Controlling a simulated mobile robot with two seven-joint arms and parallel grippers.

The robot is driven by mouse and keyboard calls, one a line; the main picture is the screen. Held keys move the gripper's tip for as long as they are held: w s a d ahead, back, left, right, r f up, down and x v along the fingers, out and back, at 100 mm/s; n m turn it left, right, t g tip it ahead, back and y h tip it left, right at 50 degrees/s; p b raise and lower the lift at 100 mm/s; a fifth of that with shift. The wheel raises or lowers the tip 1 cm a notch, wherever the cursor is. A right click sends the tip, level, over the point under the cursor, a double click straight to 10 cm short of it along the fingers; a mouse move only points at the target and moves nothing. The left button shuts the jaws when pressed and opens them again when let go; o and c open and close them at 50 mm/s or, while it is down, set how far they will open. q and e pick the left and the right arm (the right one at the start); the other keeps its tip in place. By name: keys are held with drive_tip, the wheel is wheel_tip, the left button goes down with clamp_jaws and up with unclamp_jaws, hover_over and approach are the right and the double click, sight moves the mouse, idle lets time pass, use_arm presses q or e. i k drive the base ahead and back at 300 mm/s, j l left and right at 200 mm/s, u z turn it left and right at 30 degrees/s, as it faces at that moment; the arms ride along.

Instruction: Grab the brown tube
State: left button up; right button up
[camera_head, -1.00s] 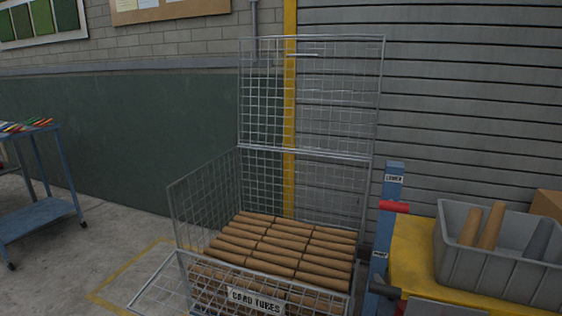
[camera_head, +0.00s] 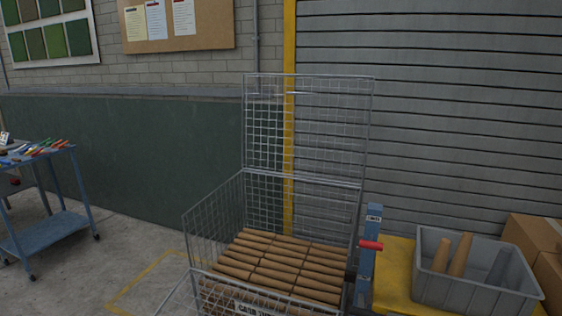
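Brown cardboard tubes (camera_head: 276,265) lie in stacked rows inside a wire mesh cage (camera_head: 213,215), whose tall back panel stands upright. A label on the cage front is partly cut off by the bottom of the picture. Two more brown tubes (camera_head: 460,255) stand tilted in a grey bin (camera_head: 430,291) at the right, beside a darker grey piece. Neither of my grippers is in view.
The grey bin rests on a yellow surface (camera_head: 393,262) with a blue post and red handle (camera_head: 371,245) at its left. Cardboard boxes (camera_head: 533,240) stand at the right edge. A blue cart (camera_head: 50,232) stands at left. Floor between cart and cage is clear.

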sight(457, 268)
drive_tip(key=i+j, duration=0.2)
drive_tip(key=i, duration=0.2)
drive_tip(key=i+j+z, duration=0.1)
drive_tip(key=i, duration=0.3)
drive_tip(key=i+j, duration=0.25)
drive_tip(key=i, duration=0.15)
drive_tip(key=z, duration=1.7)
drive_tip(key=i+l, duration=0.1)
drive_tip(key=l, duration=0.55)
drive_tip(key=i+l, duration=0.15)
drive_tip(key=l, duration=0.15)
drive_tip(key=i+l, duration=0.15)
drive_tip(key=i+l+u, duration=0.1)
drive_tip(key=l, duration=0.3)
